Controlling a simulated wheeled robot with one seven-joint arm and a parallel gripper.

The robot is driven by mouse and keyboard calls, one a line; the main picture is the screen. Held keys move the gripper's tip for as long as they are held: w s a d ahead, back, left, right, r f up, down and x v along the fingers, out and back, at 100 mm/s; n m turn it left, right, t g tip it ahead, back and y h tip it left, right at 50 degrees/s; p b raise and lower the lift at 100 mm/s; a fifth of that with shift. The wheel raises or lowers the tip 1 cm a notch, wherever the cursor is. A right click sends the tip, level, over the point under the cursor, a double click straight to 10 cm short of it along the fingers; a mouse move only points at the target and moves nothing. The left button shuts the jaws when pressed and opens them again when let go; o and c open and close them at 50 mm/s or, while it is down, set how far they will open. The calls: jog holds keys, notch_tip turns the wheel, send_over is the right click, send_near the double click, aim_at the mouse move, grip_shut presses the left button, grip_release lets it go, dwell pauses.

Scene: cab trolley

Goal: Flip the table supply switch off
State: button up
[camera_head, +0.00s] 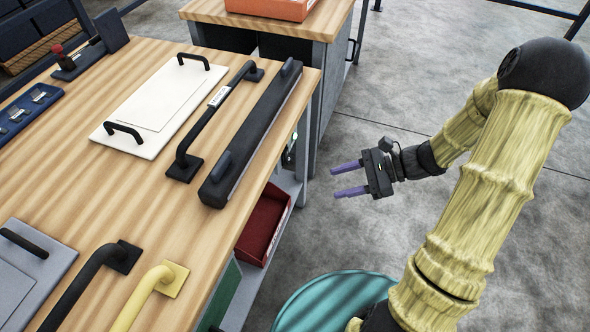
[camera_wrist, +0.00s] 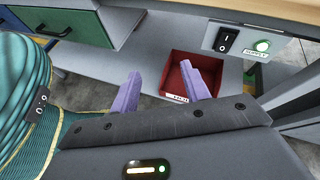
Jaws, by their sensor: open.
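The table supply switch (camera_wrist: 227,40) is a black rocker with white marks on a pale plate under the table edge, at the upper right of the wrist view. A green lamp (camera_wrist: 262,45) beside it looks lit, above a SUPPLY label. Which side of the rocker is pressed is too small to tell. In the head view the plate is seen almost edge-on below the worktop (camera_head: 292,150). My gripper (camera_head: 334,180) is open and empty, to the right of the table and apart from it. Its two purple fingers also show in the wrist view (camera_wrist: 160,85), left of and below the switch.
A red bin (camera_head: 265,225) sits on the shelf below the worktop. A green drawer (camera_wrist: 105,25) with a black handle is to its left in the wrist view. A second bench (camera_head: 330,85) stands behind. Grey floor is clear around my gripper.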

aim_at(287, 153)
jog(key=w+d+f+m+t+y+b, duration=0.3)
jog(key=w+d+f+m+t+b, duration=0.1)
jog(key=w+f+m+t+b, duration=0.1)
jog(key=shift+w+d+f+m+t+y, duration=0.3)
jog(key=shift+w+d+m+t+y, duration=0.15)
jog(key=shift+w+t, duration=0.4)
jog(key=shift+w+a, duration=0.15)
jog(key=b+x, duration=0.2)
jog(key=x, duration=0.6)
jog(key=b+x, duration=0.2)
jog(key=x, duration=0.7)
jog(key=shift+a+f, duration=0.2)
jog(key=shift+f, duration=0.05)
